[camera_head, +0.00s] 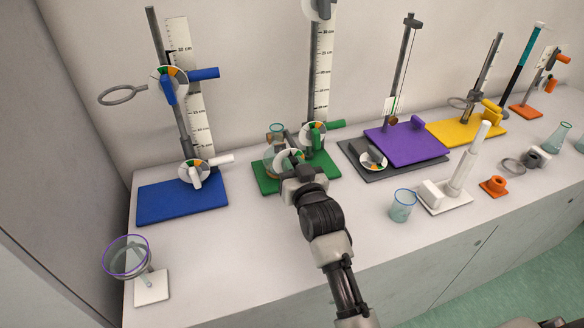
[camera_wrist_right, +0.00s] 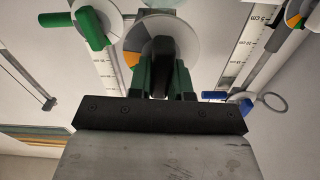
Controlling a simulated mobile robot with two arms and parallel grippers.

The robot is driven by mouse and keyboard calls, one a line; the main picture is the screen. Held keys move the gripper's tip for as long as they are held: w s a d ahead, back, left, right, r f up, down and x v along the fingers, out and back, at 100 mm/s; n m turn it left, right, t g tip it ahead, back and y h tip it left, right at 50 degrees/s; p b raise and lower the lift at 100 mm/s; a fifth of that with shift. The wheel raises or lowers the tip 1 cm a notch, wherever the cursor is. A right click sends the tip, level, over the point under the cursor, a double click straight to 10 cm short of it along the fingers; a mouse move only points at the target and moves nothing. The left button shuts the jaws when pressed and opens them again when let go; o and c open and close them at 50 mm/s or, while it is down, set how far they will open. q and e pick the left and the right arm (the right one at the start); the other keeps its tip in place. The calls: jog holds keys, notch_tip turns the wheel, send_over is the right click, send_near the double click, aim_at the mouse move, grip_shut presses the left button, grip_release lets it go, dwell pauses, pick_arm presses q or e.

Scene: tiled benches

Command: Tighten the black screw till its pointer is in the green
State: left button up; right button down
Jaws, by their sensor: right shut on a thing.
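The black screw (camera_wrist_right: 162,58) is in the middle of the right wrist view, in front of a round white dial (camera_wrist_right: 191,38) with an orange sector. The same dial (camera_head: 289,156) shows in the head view at the front of the green stand (camera_head: 266,181), with its lower part behind my gripper. My right gripper (camera_head: 304,172) is shut on the black screw, with one finger on each side of it in the right wrist view (camera_wrist_right: 162,82). The screw's pointer cannot be made out, and the fingers cover part of the dial. My left gripper is not in view.
A second dial with a green knob (camera_head: 313,135) is close behind on the green stand. The blue stand (camera_head: 182,201) is to the left, and a grey base (camera_head: 400,172) with a purple plate (camera_head: 407,143) is to the right. A glass beaker (camera_head: 402,206) stands near the bench front.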

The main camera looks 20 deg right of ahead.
jog(key=shift+r+m+p, duration=0.15)
jog(key=shift+m+p, duration=0.35)
jog(key=shift+m, duration=0.3)
jog(key=shift+d+m, duration=0.15)
jog(key=shift+m, duration=0.35)
jog(key=shift+m+p, duration=0.45)
jog(key=shift+m, duration=0.25)
jog(key=shift+d+m, duration=0.1)
jog(key=shift+m, duration=0.4)
jog(key=shift+f, duration=0.2)
